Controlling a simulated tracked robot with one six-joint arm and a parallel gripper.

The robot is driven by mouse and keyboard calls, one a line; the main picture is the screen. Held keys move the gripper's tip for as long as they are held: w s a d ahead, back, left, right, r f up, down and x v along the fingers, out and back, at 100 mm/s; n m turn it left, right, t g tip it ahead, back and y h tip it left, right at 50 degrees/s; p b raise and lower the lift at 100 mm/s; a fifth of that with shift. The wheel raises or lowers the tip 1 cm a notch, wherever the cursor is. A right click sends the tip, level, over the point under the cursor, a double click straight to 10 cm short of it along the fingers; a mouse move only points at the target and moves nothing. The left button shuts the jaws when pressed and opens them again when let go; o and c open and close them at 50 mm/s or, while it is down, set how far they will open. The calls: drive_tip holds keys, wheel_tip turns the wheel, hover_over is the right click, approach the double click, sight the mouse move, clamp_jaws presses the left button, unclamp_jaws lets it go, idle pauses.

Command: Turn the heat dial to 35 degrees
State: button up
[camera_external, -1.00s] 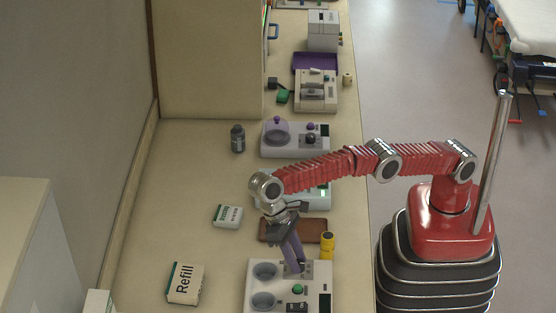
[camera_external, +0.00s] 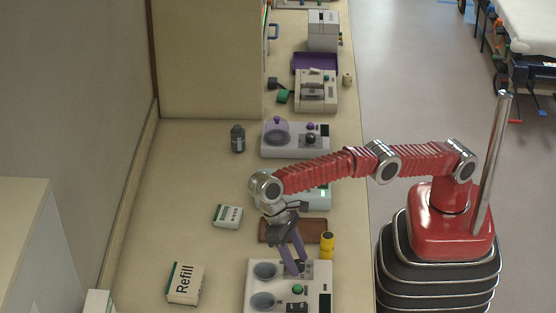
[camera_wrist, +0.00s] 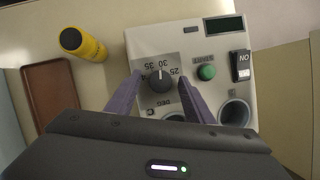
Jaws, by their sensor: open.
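The heat dial (camera_wrist: 160,82) is a dark round knob on a grey plate of the white device (camera_wrist: 142,45), marked with numbers including 30, 35 and 25 and the letters DEG. Its white pointer line faces up in the wrist view, near the 30 and 35 marks; the exact setting is too small to tell. My gripper (camera_wrist: 159,77) is open, with one purple finger on each side of the dial. I cannot tell whether either finger touches it. In the external view my gripper (camera_external: 293,272) reaches down over the far end of the device (camera_external: 270,289), partly hiding the dial.
The device also carries a green button (camera_wrist: 206,72), an ON switch (camera_wrist: 241,65), a dark display (camera_wrist: 224,26) and two round wells. A yellow bottle (camera_wrist: 83,44) and a brown tray (camera_wrist: 49,92) stand close by. A Refill box (camera_external: 185,284) lies left on the bench.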

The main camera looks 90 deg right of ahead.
drive_tip(key=shift+m+y, duration=0.3)
drive_tip(key=shift+m, duration=0.7)
